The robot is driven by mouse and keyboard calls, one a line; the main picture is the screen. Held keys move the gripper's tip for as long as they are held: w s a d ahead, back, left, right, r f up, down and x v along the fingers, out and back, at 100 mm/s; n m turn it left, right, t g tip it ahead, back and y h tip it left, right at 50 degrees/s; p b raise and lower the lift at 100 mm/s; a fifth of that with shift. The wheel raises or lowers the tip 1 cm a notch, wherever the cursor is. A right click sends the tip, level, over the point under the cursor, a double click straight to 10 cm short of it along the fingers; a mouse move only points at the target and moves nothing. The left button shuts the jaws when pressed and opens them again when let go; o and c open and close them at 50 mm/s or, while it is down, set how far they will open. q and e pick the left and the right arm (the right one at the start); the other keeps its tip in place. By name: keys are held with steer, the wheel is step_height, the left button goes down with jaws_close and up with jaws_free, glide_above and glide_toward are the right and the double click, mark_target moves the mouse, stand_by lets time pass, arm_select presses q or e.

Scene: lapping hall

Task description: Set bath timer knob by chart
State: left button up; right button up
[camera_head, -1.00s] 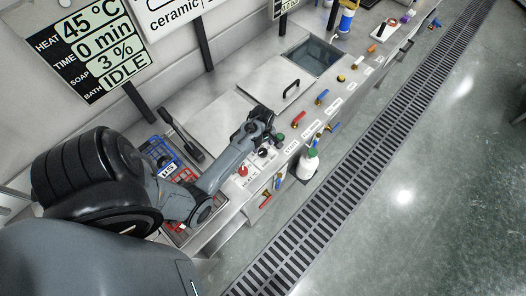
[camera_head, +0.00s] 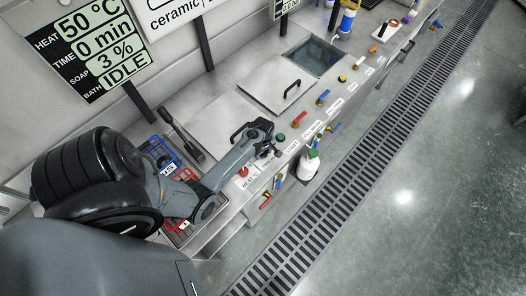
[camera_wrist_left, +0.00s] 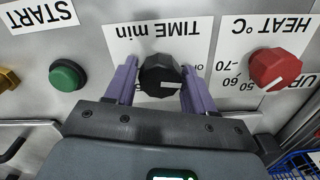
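The black timer knob (camera_wrist_left: 162,76), under the label "TIME min", has a white pointer mark. In the left wrist view my left gripper (camera_wrist_left: 160,78) has its purple fingers on either side of this knob, seemingly with a slim gap; firm contact cannot be made out. In the head view the left gripper (camera_head: 268,152) is over the panel and hides most of the knob. The red heat knob (camera_wrist_left: 274,68) is right of it in the wrist view. The display (camera_head: 88,42) reads 50 °C, 0 min, 3 %, IDLE. A sign (camera_head: 180,12) reading "ceramic" is partly cut off. My right gripper is not seen.
A green start button (camera_wrist_left: 67,75) is left of the timer knob in the wrist view. Blue and red baskets (camera_head: 163,152) lie beside my arm. The floor beyond is clear.

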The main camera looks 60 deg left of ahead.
arm_select(q)
steer(key=c, duration=0.7)
steer(key=shift+r, duration=0.1)
steer(key=m+p, duration=0.2)
steer(key=shift+r+m, duration=0.1)
steer(key=shift+m, duration=0.2)
steer(key=m+p, duration=0.2)
steer(key=shift+m, duration=0.4)
steer(key=m+p, duration=0.2)
steer(key=m, duration=0.3)
steer(key=shift+p, duration=0.35)
steer(key=m, duration=0.3)
steer(key=shift+f+p, duration=0.2)
steer(key=shift+p, duration=0.2)
steer(key=shift+w+m, duration=0.1)
steer(key=shift+m, duration=1)
